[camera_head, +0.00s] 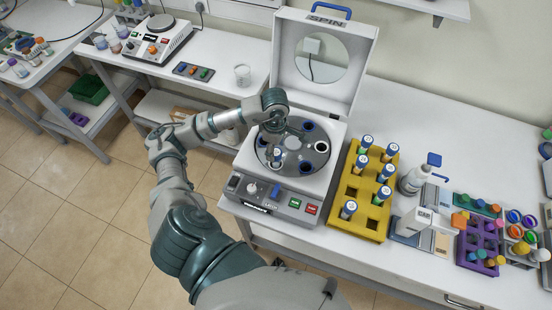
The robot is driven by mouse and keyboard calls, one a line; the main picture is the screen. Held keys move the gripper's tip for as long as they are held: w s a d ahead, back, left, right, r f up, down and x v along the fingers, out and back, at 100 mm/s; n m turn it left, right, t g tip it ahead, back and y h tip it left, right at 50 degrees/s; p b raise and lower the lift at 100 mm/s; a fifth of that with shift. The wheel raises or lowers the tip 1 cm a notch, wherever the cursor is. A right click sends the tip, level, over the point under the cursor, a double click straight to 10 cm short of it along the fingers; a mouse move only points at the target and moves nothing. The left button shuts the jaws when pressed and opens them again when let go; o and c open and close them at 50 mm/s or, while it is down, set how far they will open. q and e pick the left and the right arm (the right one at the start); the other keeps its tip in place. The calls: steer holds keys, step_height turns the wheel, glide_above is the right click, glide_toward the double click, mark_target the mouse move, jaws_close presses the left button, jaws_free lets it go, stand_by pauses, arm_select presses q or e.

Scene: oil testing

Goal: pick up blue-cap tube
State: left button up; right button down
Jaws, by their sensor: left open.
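My left gripper (274,135) is open and points down over the dark rotor (315,158) of the open centrifuge (240,170). A tube with a blue-and-white cap (277,155) stands in the rotor just in front of the gripper's fingers. In the picture the fingers come close to it; I cannot tell whether they touch it. The fingertips are small and partly hidden by the wrist. Several similar blue-cap tubes, one of them at the near edge (348,209), stand in a yellow rack (343,226) to the right. My right gripper is not in view.
The centrifuge lid (350,55) stands raised behind the rotor. A white dispensing device (412,222) and a purple rack (478,241) stand right of the yellow rack. The back of the table is clear.

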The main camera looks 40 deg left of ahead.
mark_target(276, 162)
arm_select(q)
steer(key=shift+d+f+p, duration=0.15)
steer(key=shift+f+p, duration=0.45)
steer(key=shift+f, duration=2.4)
steer(key=c, duration=1.2)
